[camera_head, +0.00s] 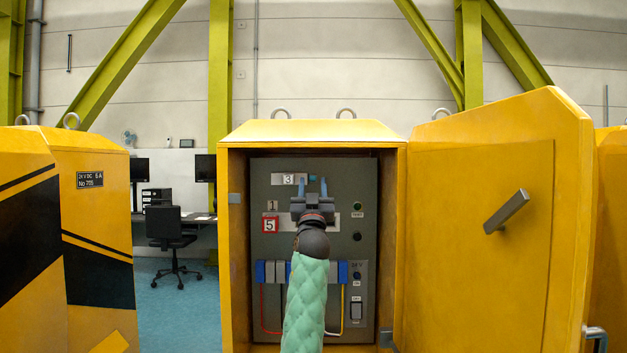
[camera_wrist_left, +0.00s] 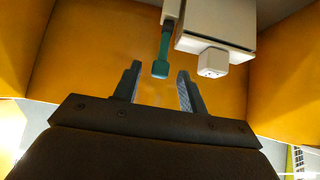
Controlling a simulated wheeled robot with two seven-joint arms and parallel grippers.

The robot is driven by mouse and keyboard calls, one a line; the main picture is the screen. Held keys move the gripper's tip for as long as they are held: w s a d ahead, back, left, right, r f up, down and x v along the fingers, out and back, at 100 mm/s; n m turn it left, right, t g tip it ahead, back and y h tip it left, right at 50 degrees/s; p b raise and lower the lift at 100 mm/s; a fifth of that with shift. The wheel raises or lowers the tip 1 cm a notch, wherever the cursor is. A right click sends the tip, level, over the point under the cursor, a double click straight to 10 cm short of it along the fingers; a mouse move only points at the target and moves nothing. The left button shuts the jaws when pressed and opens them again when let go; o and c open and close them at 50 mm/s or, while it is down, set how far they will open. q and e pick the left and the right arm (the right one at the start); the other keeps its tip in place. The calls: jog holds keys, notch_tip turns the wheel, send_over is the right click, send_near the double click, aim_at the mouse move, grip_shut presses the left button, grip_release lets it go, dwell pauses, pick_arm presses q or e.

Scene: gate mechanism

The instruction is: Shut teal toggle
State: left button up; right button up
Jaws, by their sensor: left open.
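The teal toggle (camera_wrist_left: 162,55) is a lever that hangs from a pale housing in the left wrist view, with its thicker end close to the gap between my fingertips. In the head view only a small teal patch (camera_head: 313,178) of it shows on the panel, just beyond my fingers. My left gripper (camera_head: 312,186) is open in front of the upper panel. In the left wrist view its two fingers (camera_wrist_left: 157,80) stand apart, with nothing held between them. My right gripper is not in view.
The grey panel (camera_head: 367,170) sits inside a yellow cabinet (camera_head: 236,260), whose door (camera_head: 480,240) stands open at right. A white block (camera_wrist_left: 213,62) juts out beside the toggle. Coloured wires and a rocker switch (camera_head: 356,310) are lower down. Another yellow cabinet (camera_head: 95,215) stands left.

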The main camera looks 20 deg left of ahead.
aim_at(313, 177)
pick_arm(q)
jog(key=shift+x, duration=1.65)
grip_shut()
